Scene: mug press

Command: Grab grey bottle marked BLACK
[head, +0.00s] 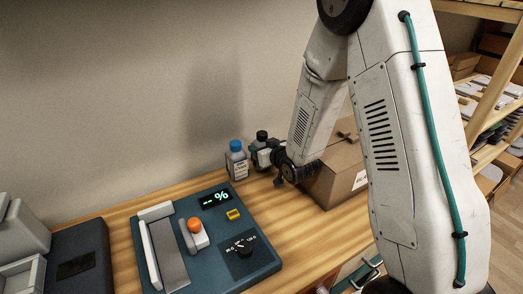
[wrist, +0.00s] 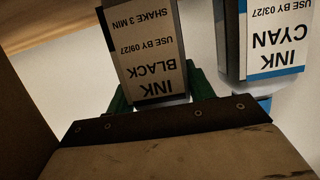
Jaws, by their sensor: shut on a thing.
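The grey bottle marked BLACK (wrist: 155,70) is upside down in the wrist view, its label reading "INK BLACK". It stands between the green fingers of my gripper (wrist: 155,97), which is shut on it. In the head view the bottle's dark cap and upper part (head: 262,137) show above my gripper (head: 262,155), near the back wall. The arm and gripper hide part of the bottle there. I cannot tell whether its base touches the table.
A blue-capped bottle (head: 237,162) marked CYAN stands close to the left; it also shows in the wrist view (wrist: 277,40). A cardboard box (head: 335,180) is close on the right. A blue device with a display (head: 205,240) sits in front on the wooden table (head: 310,235).

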